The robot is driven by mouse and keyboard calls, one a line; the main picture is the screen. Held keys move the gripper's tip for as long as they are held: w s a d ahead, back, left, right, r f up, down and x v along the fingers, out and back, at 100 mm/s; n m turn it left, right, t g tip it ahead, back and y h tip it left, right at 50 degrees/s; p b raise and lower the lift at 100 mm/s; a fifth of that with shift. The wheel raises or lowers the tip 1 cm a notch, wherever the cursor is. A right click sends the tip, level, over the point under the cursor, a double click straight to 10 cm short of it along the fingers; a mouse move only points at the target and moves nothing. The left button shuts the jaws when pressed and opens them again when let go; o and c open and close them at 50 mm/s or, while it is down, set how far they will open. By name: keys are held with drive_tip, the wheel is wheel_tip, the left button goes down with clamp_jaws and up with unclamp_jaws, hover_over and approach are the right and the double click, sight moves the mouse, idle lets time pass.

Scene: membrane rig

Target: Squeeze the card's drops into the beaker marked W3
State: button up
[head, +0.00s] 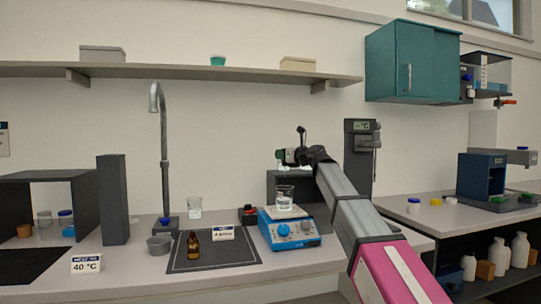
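A clear beaker (285,198) stands on the white plate of a blue stirrer (290,230). Another clear beaker (195,207) stands at the back of the bench, right of the tap. No W3 mark is readable on either. A small white card (223,233) stands on the dark mat; its writing is too small to read surely. A brown bottle with a dark top (193,246) stands on the mat, left of the card. My gripper (288,163) is above the stirrer's beaker, in front of a dark box. Its fingers are too small to tell whether they hold anything.
A grey pot (160,244) stands left of the mat (215,259). A tall dark block (113,200) and a 40 °C card (86,263) are further left. The tap (160,140) rises behind. A dark stand (360,155) is right of my gripper. The mat's front is clear.

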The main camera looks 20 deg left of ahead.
drive_tip(key=shift+w+a+f, duration=0.15)
drive_tip(key=shift+f, duration=1.35)
drive_tip(key=shift+c, duration=0.7)
drive_tip(key=shift+o, duration=0.7)
drive_tip(key=shift+c, duration=0.7)
